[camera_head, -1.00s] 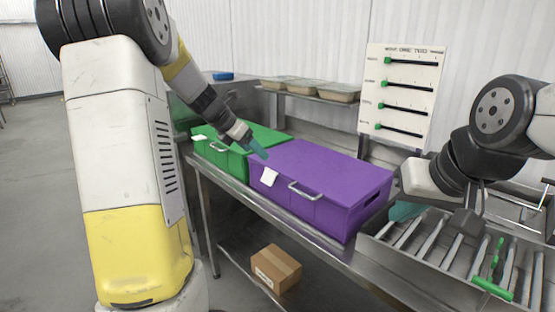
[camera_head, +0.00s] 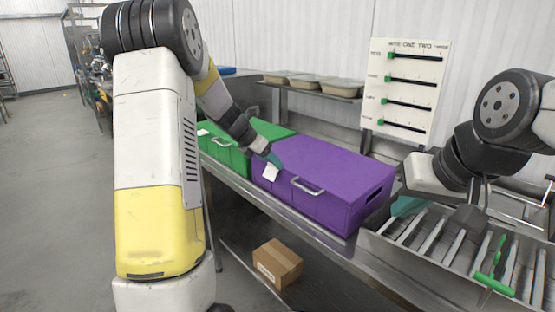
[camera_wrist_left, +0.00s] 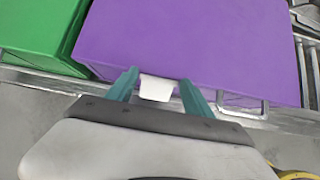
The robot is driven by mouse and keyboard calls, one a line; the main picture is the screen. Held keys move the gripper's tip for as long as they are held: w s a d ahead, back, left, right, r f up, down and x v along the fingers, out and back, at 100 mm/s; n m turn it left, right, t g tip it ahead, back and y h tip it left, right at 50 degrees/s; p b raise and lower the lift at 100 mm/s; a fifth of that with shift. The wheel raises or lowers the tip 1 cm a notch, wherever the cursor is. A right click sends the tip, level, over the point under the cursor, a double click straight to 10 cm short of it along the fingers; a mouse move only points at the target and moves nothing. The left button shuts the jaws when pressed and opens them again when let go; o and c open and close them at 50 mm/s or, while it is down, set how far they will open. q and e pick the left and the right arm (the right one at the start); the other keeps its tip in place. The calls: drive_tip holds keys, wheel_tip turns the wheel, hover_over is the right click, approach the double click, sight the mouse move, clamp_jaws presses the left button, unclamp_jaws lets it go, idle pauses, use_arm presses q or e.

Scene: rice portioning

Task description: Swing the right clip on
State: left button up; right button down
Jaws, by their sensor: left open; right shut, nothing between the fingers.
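A purple box (camera_head: 335,170) with a closed lid stands on the steel counter, and it fills the top of the left wrist view (camera_wrist_left: 190,40). A white tab (camera_head: 271,172), which looks like a clip, hangs at the left of its front edge; a metal handle (camera_head: 308,186) is to the tab's right. My left gripper (camera_head: 272,160) is open at that front edge. In the left wrist view its teal fingers stand on either side of the white tab (camera_wrist_left: 156,88), apart from it. My right gripper (camera_head: 405,207) is shut and empty over the tool tray's left end.
A green box (camera_head: 228,150) with a white tab (camera_head: 202,132) stands left of the purple one. The metal tray (camera_head: 395,250) holds several tools. A slider board (camera_head: 404,90) and a shelf with several food pans (camera_head: 341,88) are behind. A cardboard box (camera_head: 277,264) lies below the counter.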

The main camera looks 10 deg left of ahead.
use_arm(q)
drive_tip(key=c, duration=1)
drive_tip(key=shift+o, duration=0.2)
drive_tip(key=shift+w+d+f, duration=0.2)
drive_tip(key=shift+w+d, duration=0.1)
drive_tip(key=shift+d, duration=0.05)
